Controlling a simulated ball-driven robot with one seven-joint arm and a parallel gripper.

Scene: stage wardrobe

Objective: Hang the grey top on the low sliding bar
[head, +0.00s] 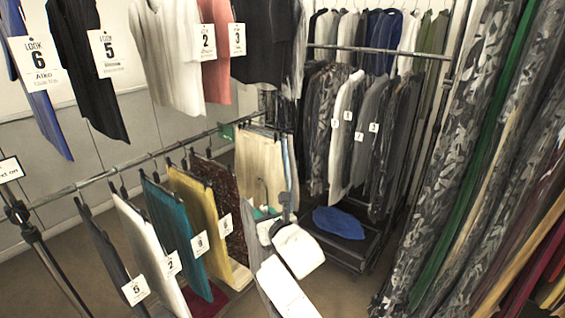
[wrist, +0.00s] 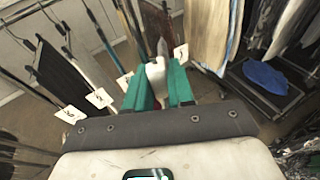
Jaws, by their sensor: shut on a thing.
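My gripper (head: 265,211) is in front of the left rack, right of its hanging trousers. In the wrist view, its teal fingers (wrist: 160,88) are shut on a small pale piece (wrist: 157,72). Most of what this piece belongs to is hidden, so I cannot tell whether it is part of the grey top. The low bar (head: 150,156) runs along the left rack with trousers on it, and its far end passes behind the hanging clothes. Several grey tops (head: 372,125) hang on the back rack, some with number tags; I cannot tell which is the named one.
Tagged trousers in white (head: 140,240), teal (head: 175,232) and mustard (head: 205,215) hang from the low bar. Tagged tops hang above. A blue cloth (head: 338,222) lies on the dark base of the back rack. Patterned drapes (head: 470,130) fill the right. Some floor is clear in the middle.

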